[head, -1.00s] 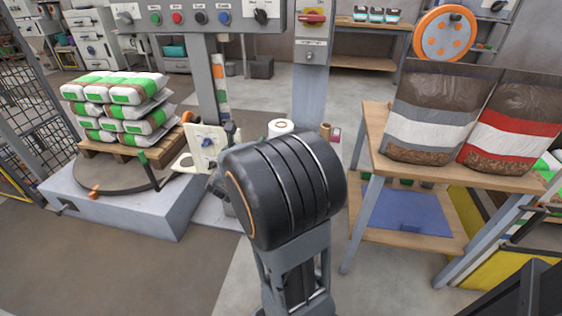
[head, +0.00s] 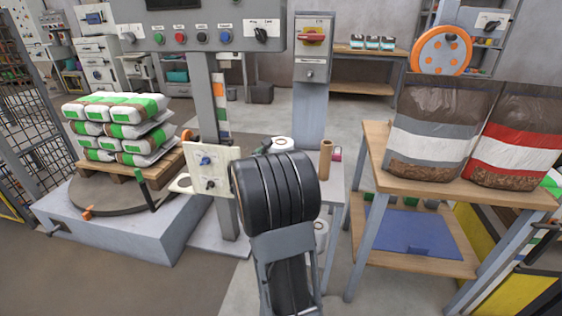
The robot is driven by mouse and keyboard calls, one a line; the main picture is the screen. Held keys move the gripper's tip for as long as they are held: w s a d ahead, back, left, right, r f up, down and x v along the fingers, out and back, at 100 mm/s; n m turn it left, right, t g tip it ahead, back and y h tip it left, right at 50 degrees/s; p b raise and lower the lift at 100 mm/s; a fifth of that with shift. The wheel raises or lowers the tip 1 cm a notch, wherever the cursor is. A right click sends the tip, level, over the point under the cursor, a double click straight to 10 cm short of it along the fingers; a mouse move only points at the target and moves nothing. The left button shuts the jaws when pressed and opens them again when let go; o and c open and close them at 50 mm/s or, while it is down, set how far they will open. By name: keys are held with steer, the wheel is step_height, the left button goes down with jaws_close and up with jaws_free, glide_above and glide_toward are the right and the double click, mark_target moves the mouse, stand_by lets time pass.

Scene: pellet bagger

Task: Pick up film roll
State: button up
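A white film roll (head: 283,143) with a dark core stands on a small grey table (head: 334,185), just behind my arm in the head view. Its lower part is hidden by my arm. Another white roll (head: 321,233) shows partly below the tabletop, beside my arm. My gripper is hidden behind my own black arm link. Only a small dark part shows above that link, close to the left of the upper roll in the picture. I cannot tell whether it touches the roll.
A brown tube (head: 326,160) stands upright on the grey table, right of the roll. A pale panel with knobs (head: 211,170) stands close on the left. A wooden table (head: 375,150) with large bags is on the right. A pallet of bags (head: 117,130) sits on a turntable at left.

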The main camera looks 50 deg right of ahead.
steer(key=shift+b+x, duration=0.3)
steer(key=shift+x, duration=2.1)
steer(key=shift+w+r, duration=0.1)
steer(key=c, duration=0.9)
